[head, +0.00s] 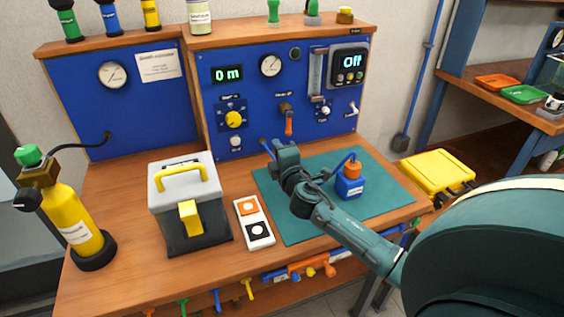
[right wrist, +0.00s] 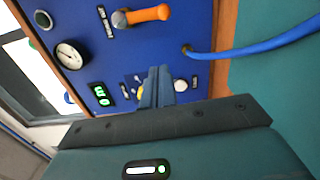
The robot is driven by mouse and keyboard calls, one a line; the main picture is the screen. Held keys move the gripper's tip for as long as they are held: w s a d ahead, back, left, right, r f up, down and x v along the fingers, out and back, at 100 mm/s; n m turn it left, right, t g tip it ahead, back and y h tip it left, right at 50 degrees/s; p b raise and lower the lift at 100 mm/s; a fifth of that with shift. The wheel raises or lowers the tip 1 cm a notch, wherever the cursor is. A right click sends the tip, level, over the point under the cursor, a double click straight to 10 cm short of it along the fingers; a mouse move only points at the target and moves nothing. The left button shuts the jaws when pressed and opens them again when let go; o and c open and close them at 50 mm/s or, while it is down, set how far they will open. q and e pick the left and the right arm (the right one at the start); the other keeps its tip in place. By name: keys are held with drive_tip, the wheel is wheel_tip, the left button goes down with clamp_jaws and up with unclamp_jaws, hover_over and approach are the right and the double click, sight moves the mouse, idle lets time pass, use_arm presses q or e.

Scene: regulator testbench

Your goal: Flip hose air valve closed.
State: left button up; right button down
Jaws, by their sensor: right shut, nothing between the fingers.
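The hose air valve is on the blue panel, with a brass body (head: 285,107) and an orange lever (head: 289,123) that hangs straight down. In the right wrist view the orange lever (right wrist: 150,14) is at the top, extending right from its metal body. My right gripper (head: 265,144) is in front of the lower panel, below and left of the lever, and apart from it. Its fingers (right wrist: 157,85) are shut and empty, pointing toward the panel. My left gripper is not in view.
A blue hose (right wrist: 260,38) runs from a panel port near the lever. A blue bottle with an orange cap (head: 350,182) stands on the green mat (head: 393,191). A grey case (head: 201,232), a two-button box (head: 244,207) and a yellow cylinder (head: 75,225) stand to the left.

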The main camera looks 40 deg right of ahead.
drive_tip(key=shift+v, duration=2.75)
drive_tip(key=shift+f, duration=0.1)
